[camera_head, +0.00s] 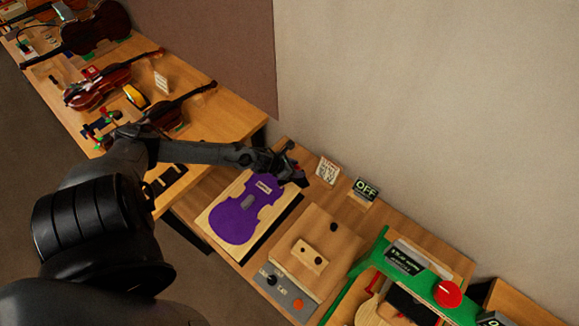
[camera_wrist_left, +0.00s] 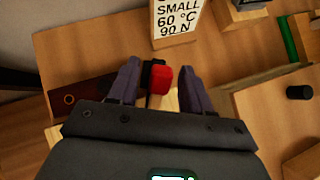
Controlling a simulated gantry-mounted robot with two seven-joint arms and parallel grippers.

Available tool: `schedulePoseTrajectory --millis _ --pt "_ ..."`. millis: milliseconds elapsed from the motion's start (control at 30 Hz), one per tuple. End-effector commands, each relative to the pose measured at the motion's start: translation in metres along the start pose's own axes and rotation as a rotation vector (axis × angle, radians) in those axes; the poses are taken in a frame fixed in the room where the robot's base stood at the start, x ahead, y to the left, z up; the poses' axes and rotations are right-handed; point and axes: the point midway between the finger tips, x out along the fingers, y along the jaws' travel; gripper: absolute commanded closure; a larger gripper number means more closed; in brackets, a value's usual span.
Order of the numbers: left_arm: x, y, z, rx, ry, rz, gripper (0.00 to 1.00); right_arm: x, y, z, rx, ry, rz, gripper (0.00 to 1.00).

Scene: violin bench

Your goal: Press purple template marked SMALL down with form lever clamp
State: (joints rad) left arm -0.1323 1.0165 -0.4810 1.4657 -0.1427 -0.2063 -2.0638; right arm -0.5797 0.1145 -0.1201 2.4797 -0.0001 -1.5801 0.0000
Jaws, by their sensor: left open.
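The purple template (camera_head: 243,212), violin-shaped with a small label, lies flat on a pale wooden board (camera_head: 213,222) in the head view. My left gripper (camera_head: 291,166) is over the board's far right corner, beyond the template's narrower end. In the left wrist view my left gripper (camera_wrist_left: 152,72) is open, with a red knob (camera_wrist_left: 161,80) between its two fingers. A gap shows on the left; contact on the right cannot be told. The knob appears to be the clamp's lever end; the rest of the clamp is mostly hidden. My right gripper is not in view.
A card reading SMALL, 60 °C, 90 N (camera_wrist_left: 178,18) stands behind the knob. An OFF display (camera_head: 366,189) stands right of it. A wooden block with dark knobs (camera_head: 309,255) and a green frame with a red knob (camera_head: 447,293) are at right. Violins lie on the left bench.

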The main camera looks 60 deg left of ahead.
Motion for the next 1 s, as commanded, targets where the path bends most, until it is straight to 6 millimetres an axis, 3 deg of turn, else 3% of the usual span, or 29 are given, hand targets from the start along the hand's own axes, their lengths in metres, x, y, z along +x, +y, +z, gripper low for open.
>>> schedulePoseTrajectory --millis 600,1000 --pt "-0.084 0.0 -0.001 0.005 0.005 0.0 0.51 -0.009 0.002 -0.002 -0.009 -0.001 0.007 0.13" --pt "-0.105 0.0 0.0 0.001 0.001 0.0 0.51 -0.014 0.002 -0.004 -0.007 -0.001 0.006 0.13"
